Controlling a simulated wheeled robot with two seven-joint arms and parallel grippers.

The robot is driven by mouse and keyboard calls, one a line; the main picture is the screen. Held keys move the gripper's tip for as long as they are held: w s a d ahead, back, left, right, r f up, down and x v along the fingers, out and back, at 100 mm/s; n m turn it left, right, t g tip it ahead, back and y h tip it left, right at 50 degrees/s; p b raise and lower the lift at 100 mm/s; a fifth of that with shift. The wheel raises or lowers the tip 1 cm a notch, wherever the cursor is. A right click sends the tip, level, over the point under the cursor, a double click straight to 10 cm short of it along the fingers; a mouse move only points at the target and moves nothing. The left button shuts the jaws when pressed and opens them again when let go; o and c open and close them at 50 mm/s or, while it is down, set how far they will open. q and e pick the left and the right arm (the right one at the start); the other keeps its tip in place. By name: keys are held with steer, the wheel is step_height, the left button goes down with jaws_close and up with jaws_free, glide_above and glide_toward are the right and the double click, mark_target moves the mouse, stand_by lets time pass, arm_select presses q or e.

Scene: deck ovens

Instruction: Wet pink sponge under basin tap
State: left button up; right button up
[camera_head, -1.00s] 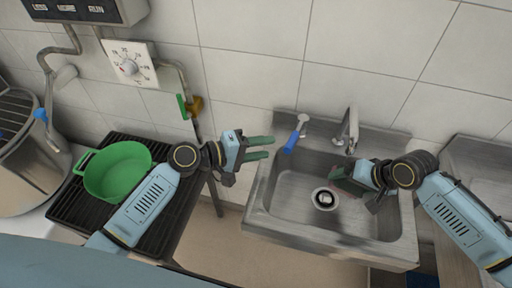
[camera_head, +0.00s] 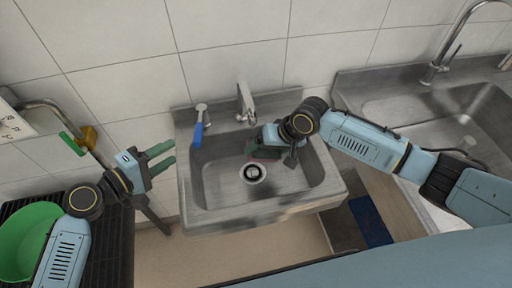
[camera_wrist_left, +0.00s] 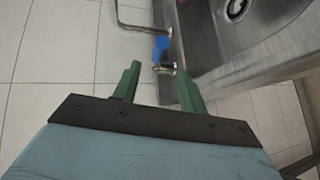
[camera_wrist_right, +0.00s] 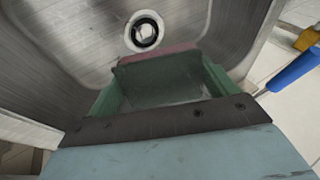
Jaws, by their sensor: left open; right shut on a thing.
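The sponge (camera_head: 262,154) is inside the small steel basin (camera_head: 222,212), just behind the drain. It shows a dark green face and a thin pink edge in the right wrist view (camera_wrist_right: 160,82). My right gripper (camera_head: 268,146) is shut on it. The basin tap (camera_head: 245,104) stands at the back wall, behind and slightly left of the sponge; no water is visible from it. A blue-handled lever (camera_head: 198,132) is left of the tap. My left gripper (camera_head: 172,158) is open and empty, left of the basin.
A green bowl (camera_head: 22,238) sits on a dark slatted stand (camera_head: 112,250) at left. A yellow-and-green valve (camera_head: 82,140) is on the wall pipe. A larger sink (camera_head: 400,108) with a curved tap (camera_head: 446,58) is at right.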

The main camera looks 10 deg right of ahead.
arm_select(q)
steer(key=c, duration=0.7)
steer(key=shift+a, duration=0.3)
steer(key=shift+c, duration=0.9)
steer(key=shift+m+h, duration=0.6)
steer(key=shift+m, duration=0.1)
steer(key=a, duration=0.7)
steer(key=shift+a+r, duration=0.15)
steer(key=shift+a, duration=0.05)
jaws_close()
glide_toward(199, 124)
steer(key=shift+w+d+f, duration=0.25)
steer(key=shift+d+f, duration=0.05)
steer(key=shift+d, duration=0.15)
steer(key=shift+w+d+f, duration=0.25)
steer(key=shift+d+f, duration=0.05)
steer(key=shift+d, duration=0.1)
steer(key=shift+s+d+f, duration=0.1)
steer(key=shift+d, duration=0.55)
steer(key=shift+s+d, duration=0.1)
